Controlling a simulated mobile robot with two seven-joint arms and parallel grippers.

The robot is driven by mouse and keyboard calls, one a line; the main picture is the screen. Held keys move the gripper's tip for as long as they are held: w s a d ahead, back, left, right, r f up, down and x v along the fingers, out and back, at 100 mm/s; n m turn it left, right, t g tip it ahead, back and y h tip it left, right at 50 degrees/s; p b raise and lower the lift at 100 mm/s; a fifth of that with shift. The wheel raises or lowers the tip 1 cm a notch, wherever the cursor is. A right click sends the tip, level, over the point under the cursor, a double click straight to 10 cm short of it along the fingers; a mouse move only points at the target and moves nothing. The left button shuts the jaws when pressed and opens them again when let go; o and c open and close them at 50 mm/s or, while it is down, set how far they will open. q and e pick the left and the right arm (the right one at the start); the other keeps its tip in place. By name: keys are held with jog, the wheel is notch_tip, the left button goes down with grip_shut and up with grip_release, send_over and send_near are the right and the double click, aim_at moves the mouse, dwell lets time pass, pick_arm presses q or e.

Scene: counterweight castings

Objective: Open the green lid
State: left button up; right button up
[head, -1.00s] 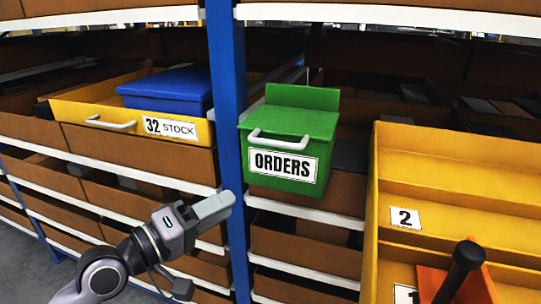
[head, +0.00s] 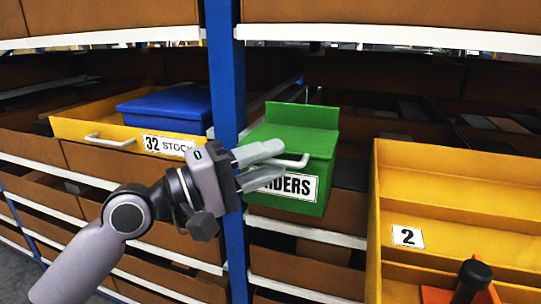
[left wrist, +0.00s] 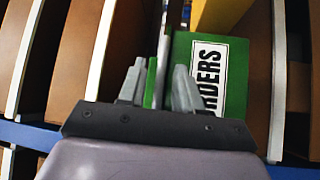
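The green lid (head: 292,138) is shut on the green box (head: 318,195) labelled ORDERS, which stands out from the shelf. Its white bar handle (head: 299,161) is on the front edge, partly hidden by my fingers. My left gripper (head: 281,160) is open at the handle's left part, one finger above it and one below. I cannot tell whether the fingers touch it. In the left wrist view the two fingers (left wrist: 158,92) stand apart in front of the box (left wrist: 234,106). My right gripper is not in view.
A blue post (head: 226,75) stands just left of the box. A yellow drawer (head: 85,130) marked 32 STOCK holds a blue-lidded box (head: 170,107). A yellow rack (head: 440,178) is on the right, with an orange, black-handled object (head: 474,280) low in it.

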pick_arm(q)
jog(key=shift+w+d, duration=0.2)
jog(key=shift+d, duration=0.2)
grip_shut()
jog(key=shift+r, duration=0.1)
